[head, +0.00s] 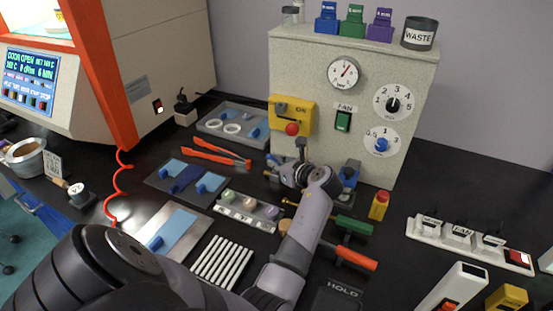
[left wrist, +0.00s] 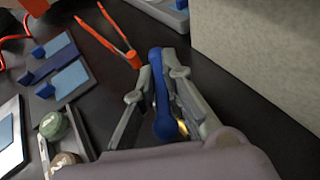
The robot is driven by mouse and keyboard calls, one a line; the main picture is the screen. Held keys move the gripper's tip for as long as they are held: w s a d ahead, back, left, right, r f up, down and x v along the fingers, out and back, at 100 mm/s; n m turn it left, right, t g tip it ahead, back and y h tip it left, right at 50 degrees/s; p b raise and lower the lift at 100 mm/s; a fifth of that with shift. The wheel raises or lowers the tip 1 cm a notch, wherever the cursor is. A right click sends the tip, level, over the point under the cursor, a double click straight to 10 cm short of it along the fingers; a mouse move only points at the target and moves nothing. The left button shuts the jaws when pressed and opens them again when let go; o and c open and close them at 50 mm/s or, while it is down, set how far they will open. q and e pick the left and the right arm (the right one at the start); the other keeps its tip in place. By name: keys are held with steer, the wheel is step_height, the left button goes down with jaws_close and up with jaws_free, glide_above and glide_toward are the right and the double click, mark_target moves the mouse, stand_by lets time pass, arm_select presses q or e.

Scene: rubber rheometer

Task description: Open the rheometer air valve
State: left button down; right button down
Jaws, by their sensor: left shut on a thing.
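A blue lever (left wrist: 161,98) stands between the fingers of my left gripper in the left wrist view, with a bit of brass beside its lower end. My left gripper (left wrist: 160,92) is shut on this lever, with one finger on each side. In the head view, my left gripper (head: 287,172) is low over the black bench in front of the grey panel, and my wrist and fingers largely hide what it holds. How far the lever is turned is hard to tell. My right gripper is out of view.
The grey panel (head: 290,60) with a gauge (head: 343,73) and dials rises just behind. Orange tongs (head: 215,151) lie to the left. A blue fixture (head: 350,172) stands right of my wrist. Green-handled (head: 353,224) and orange-handled (head: 356,258) tools lie in front.

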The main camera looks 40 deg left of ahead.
arm_select(q)
steer(key=shift+r+n+g+p, duration=0.15)
steer(key=shift+n+g+p, duration=0.85)
steer(key=shift+g, duration=0.1)
steer(key=shift+f+n+g, duration=0.2)
steer(key=shift+n+g, duration=0.6)
steer(key=shift+g, duration=0.2)
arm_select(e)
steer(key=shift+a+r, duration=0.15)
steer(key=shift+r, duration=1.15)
arm_select(q)
steer(key=c, duration=1.7)
jaws_free()
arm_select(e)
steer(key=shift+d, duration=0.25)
